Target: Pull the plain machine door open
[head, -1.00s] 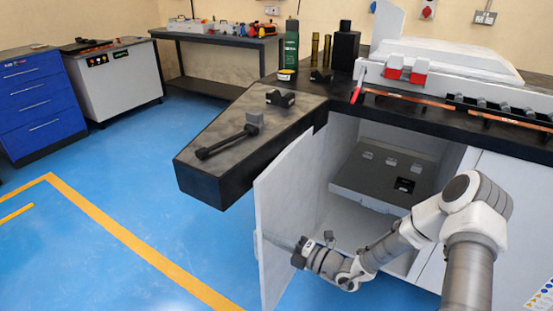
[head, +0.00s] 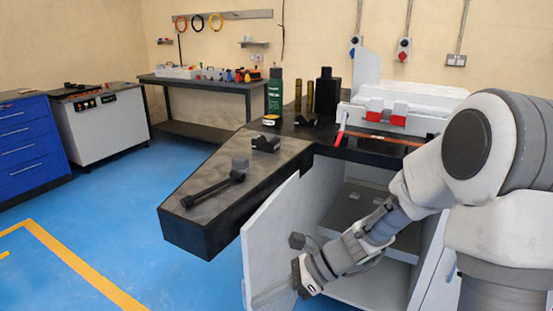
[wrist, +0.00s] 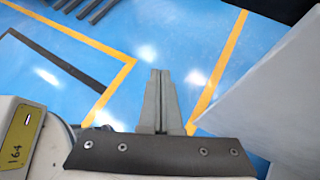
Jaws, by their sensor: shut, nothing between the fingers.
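The plain white machine door (head: 272,240) stands swung open at the left of the cabinet opening in the head view. The pale panel at the right of the wrist view (wrist: 275,90) appears to be this door. My gripper (wrist: 160,72) is shut and empty, its two fingers together over the blue floor. The door panel is beside the fingers, with a visible gap in the wrist view. In the head view my wrist is low, in front of the door's inner face; the fingertips are hard to make out there. No handle is visible.
Open blue floor with yellow lines (head: 85,268) lies to the left.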

